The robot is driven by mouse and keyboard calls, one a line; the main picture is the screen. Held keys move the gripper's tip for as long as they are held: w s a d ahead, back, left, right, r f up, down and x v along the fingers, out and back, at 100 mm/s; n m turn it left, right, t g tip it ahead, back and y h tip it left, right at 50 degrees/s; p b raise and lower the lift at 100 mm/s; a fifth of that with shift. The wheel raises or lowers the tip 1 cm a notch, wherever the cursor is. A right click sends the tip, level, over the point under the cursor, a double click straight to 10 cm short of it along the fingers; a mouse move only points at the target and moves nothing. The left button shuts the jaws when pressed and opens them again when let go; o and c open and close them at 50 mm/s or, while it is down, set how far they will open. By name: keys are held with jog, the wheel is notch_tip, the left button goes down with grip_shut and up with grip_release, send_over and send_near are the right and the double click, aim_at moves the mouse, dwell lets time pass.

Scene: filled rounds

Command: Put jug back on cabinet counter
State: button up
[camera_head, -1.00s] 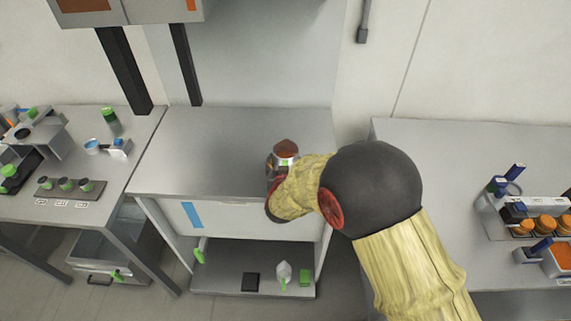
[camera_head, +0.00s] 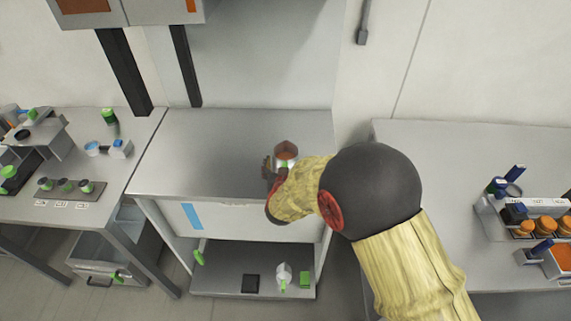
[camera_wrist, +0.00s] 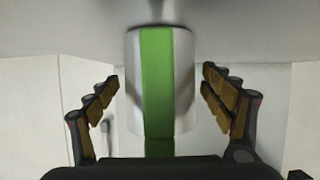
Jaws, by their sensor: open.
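The jug (camera_head: 287,152) stands on the cabinet counter (camera_head: 215,150), near its right side, with reddish-brown content showing at its top. In the wrist view the jug (camera_wrist: 184,80) is a pale cylinder with a green vertical stripe. My gripper (camera_wrist: 160,95) is open, with one finger on each side of the jug and a visible gap on both sides. In the head view my gripper (camera_head: 270,168) is at the jug's near left side, and my wrist hides the jug's lower part.
The left table (camera_head: 130,150) holds a rack of small cups (camera_head: 66,186) and a green-capped bottle (camera_head: 109,117). The right table (camera_head: 425,150) bears a rack of jars (camera_head: 535,222). A lower shelf (camera_head: 225,280) holds small items. The counter's left half is clear.

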jog(key=shift+r, duration=0.25)
jog(key=p+v, duration=0.2)
jog(key=v, duration=1)
jog(key=shift+p, duration=0.3)
jog(key=s+d+r+g+y, duration=0.2)
jog(key=s+r, duration=0.1)
jog(key=r, duration=0.4)
jog(key=s+d+r+g+y, duration=0.2)
jog(key=d+r, duration=0.1)
jog(key=r, duration=0.5)
jog(key=s+d+r+g+h, duration=0.1)
jog(key=s+d+g, duration=0.1)
jog(key=s+d, duration=0.5)
jog(key=s+d+r+g+h+b, duration=0.1)
jog(key=s+d, duration=0.6)
jog(key=s, duration=0.7)
jog(key=shift+s+d+r+g+h, duration=0.2)
jog(key=shift+d+r+g+h, duration=0.2)
jog(key=shift+h, duration=0.4)
